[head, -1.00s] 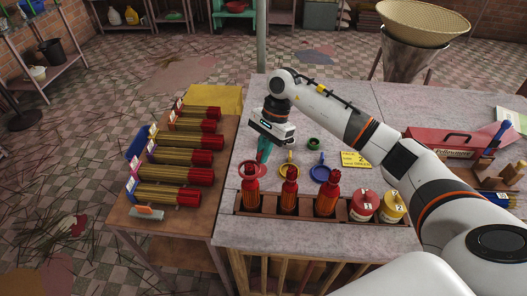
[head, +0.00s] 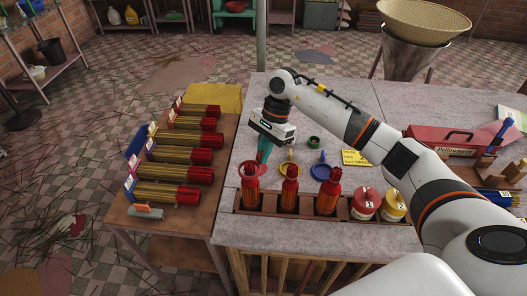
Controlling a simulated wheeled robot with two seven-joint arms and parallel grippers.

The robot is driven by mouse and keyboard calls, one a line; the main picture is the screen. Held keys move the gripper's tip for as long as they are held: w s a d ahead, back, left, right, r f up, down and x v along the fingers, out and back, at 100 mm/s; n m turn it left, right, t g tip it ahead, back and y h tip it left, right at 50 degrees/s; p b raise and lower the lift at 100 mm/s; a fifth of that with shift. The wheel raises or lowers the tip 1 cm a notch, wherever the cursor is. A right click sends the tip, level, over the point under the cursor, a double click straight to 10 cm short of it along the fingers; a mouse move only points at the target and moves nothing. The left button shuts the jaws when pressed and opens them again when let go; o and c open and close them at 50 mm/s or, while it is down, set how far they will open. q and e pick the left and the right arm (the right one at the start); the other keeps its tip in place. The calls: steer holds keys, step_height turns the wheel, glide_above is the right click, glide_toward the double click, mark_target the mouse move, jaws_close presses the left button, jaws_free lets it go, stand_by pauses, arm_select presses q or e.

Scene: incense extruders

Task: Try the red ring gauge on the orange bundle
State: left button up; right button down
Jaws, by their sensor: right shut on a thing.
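My right gripper (head: 263,152) reaches down over the grey worktable, its teal fingers shut on the red ring gauge (head: 245,167). The gauge is low, just behind the leftmost red-topped orange container in the rack; that container partly hides it. Several stick bundles (head: 180,172) with red ends lie in a row on the wooden side table to the left, apart from the gripper. Their bands and tags are too small to tell which one is the orange bundle. My left gripper is not in view.
A yellow gauge (head: 288,169) and a blue gauge (head: 320,171) lie right of the gripper. A wooden rack (head: 275,209) at the front edge holds red-topped orange containers (head: 289,195) and numbered pots (head: 365,203). A green ring (head: 314,142) and yellow card (head: 355,158) lie behind.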

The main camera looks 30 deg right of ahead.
steer(key=shift+f+b, duration=2.2)
steer(key=shift+f, duration=0.05)
steer(key=shift+r+p, duration=2.4)
steer(key=shift+r, duration=3.15)
